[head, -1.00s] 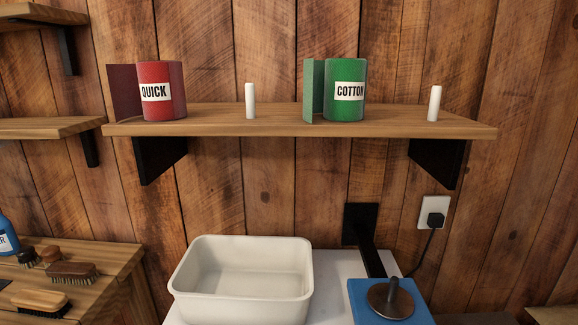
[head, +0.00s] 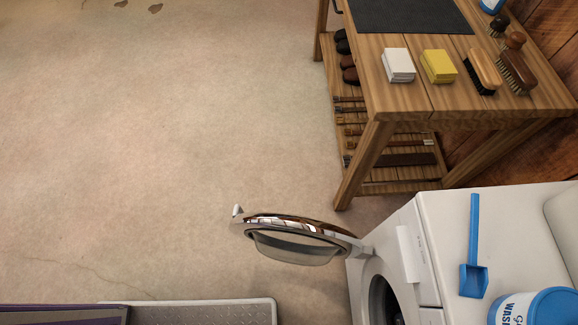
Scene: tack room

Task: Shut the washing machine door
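The white washing machine (head: 435,222) stands at the lower right in the head view, cut off by the bottom and right edges. Its round door (head: 295,240) is swung wide open, sticking out to the left from the machine's front. The door has a glass bowl and a small white latch piece at its free end. Part of the dark drum opening (head: 383,300) shows at the bottom. My gripper is not in view.
A blue scoop (head: 474,250) and a blue-and-white tub (head: 540,307) are on the machine's top. A wooden bench (head: 400,110) with brushes and sponges stands behind it. A grey textured surface (head: 215,312) lies at the bottom left. Floor left of the door is clear.

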